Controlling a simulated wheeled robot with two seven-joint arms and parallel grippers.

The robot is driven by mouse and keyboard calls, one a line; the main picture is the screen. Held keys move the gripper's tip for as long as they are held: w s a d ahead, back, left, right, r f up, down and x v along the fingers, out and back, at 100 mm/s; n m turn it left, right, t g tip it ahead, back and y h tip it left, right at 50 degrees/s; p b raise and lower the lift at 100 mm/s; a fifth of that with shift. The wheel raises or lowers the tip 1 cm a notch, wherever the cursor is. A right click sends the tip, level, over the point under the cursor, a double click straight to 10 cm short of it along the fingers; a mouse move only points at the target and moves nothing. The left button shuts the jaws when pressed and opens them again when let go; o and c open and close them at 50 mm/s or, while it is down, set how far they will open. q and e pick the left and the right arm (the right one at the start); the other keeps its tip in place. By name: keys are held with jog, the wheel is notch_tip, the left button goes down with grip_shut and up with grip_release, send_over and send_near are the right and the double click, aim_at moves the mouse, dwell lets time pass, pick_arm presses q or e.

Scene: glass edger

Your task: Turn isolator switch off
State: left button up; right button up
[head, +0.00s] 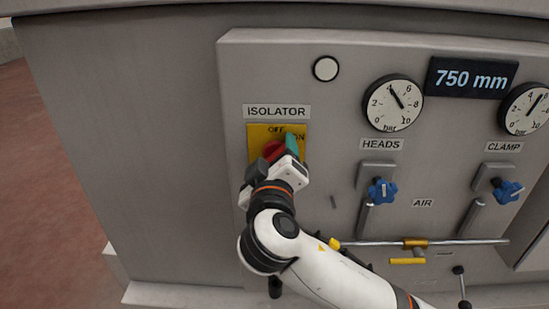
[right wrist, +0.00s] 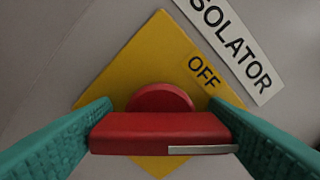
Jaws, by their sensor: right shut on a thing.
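The isolator switch has a red handle (head: 273,150) on a yellow plate (head: 256,134) under the ISOLATOR label (head: 276,111). OFF is printed at the top of the plate, with ON partly visible to its right. My right gripper (head: 281,153) is shut on the handle. In the right wrist view, its teal fingers sit at both ends of the red handle (right wrist: 160,133). The handle's white mark (right wrist: 203,150) is at its right end, pointing to the right, below and apart from the OFF print (right wrist: 204,70). The ON print is hidden there. My left gripper is out of view.
Right of the switch are two gauges (head: 393,103), a 750 mm display (head: 472,78), blue air valve knobs (head: 382,191) and a horizontal bar (head: 370,243) lower down. A round white lamp or button (head: 326,69) sits above. The panel left of the switch is bare.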

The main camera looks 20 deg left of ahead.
jog(key=n+p, duration=0.1)
jog(key=n, duration=0.3)
jog(key=shift+n, duration=0.3)
jog(key=n+p, duration=0.2)
jog(key=n, duration=0.2)
jog(key=shift+f, duration=0.25)
jog(key=o, duration=1)
jog(key=shift+c, duration=0.2)
jog(key=b+v, duration=0.4)
jog(key=v, duration=0.8)
